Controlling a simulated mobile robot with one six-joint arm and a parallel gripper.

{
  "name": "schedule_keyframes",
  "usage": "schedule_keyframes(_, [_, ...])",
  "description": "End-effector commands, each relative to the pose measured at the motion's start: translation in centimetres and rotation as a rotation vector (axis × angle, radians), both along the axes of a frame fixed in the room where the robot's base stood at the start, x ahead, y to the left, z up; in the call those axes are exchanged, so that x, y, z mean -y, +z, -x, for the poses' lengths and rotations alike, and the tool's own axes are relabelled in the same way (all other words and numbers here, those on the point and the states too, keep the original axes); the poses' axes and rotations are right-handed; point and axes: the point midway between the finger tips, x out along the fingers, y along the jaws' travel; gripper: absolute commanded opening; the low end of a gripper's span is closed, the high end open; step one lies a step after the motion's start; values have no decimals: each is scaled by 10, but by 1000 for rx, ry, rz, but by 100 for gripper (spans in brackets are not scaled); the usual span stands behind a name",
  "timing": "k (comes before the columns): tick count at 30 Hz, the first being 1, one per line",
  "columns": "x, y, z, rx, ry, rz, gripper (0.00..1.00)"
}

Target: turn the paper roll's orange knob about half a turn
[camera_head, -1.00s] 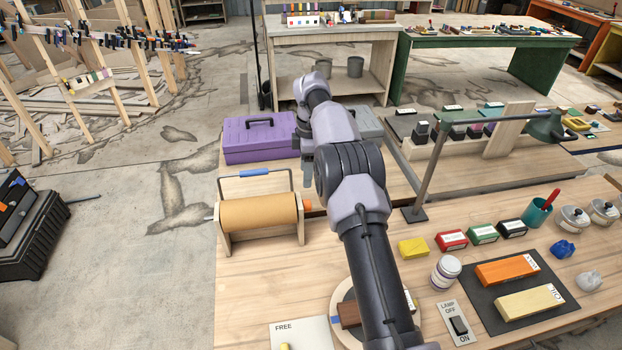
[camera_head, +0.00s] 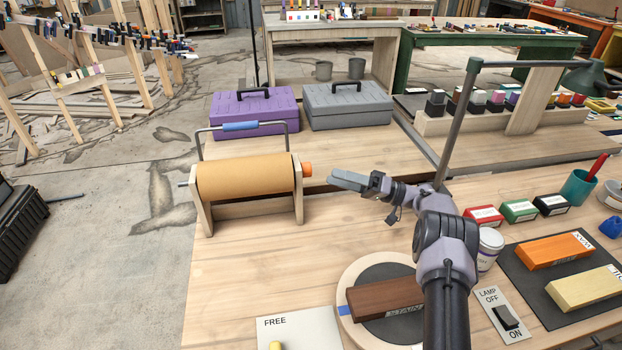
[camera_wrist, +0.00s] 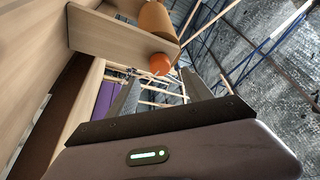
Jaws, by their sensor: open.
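The brown paper roll (camera_head: 245,176) lies level in a wooden stand on the bench, left of centre in the head view. Its small orange knob (camera_head: 307,169) sticks out of the stand's right side. My gripper (camera_head: 340,181) is to the right of the knob, pointing at it, apart from it by a short gap. In the wrist view the knob (camera_wrist: 160,64) shows just beyond and between the two spread fingers (camera_wrist: 163,88), with the stand's side board behind it. The jaws are open and empty. The roll's far end is hidden in the wrist view.
A bar with a blue grip (camera_head: 240,126) arches over the roll. Purple (camera_head: 255,112) and grey (camera_head: 348,105) toolboxes stand behind it. A lamp post (camera_head: 461,125) rises behind my arm. A round turntable (camera_head: 352,277) holds a brown block in front; the bench before the stand is clear.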

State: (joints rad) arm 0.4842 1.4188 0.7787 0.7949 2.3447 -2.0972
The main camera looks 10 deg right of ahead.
Motion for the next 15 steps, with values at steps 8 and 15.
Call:
schedule_keyframes(8, [-45,9,-14,11,-3,-5,59])
schedule_keyframes(15, [-67,17,-22,10,-4,-5,59])
